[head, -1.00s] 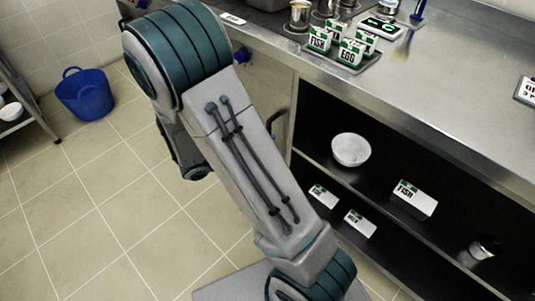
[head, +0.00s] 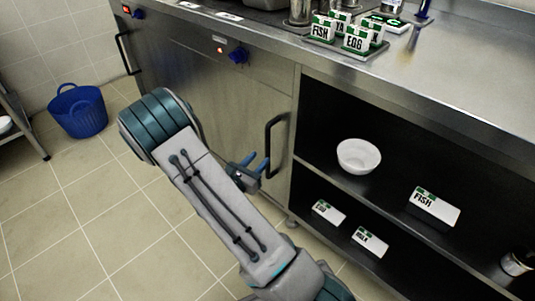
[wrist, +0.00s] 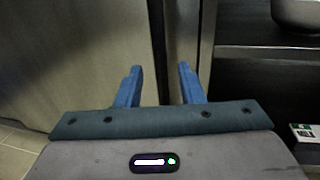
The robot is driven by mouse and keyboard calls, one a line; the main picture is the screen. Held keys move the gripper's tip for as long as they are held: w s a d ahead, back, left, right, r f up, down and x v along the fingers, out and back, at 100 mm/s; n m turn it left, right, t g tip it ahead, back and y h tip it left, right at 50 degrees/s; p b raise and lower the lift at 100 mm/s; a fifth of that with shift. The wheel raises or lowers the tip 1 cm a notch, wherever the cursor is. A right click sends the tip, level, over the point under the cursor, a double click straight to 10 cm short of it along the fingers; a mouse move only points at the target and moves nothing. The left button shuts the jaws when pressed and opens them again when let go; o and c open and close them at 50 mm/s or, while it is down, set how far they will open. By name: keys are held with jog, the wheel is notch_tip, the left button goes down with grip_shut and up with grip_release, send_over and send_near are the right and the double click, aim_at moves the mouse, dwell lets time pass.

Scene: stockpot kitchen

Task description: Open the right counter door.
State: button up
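The right counter door (head: 235,108) is a grey metal panel left of the open shelves, and it looks closed. Its dark vertical bar handle (head: 270,146) is near the door's right edge. My gripper (head: 257,161) has blue fingers, open and empty, just in front of the handle's lower part in the head view. I cannot tell whether they touch it. In the wrist view my gripper (wrist: 162,82) shows its fingers apart, with the door (wrist: 80,60) ahead on the left.
Open shelves on the right hold a white bowl (head: 358,155) and several labelled boxes, one a FISH box (head: 432,206). A blue knob (head: 238,56) sits above the door. Another handle (head: 126,54) is at far left. A blue basket (head: 78,112) stands on otherwise clear floor.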

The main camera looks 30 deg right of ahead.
aim_at(266, 152)
jog(key=b+x, duration=0.1)
jog(key=x, duration=0.5)
grip_shut()
jog(key=shift+w+a, duration=0.1)
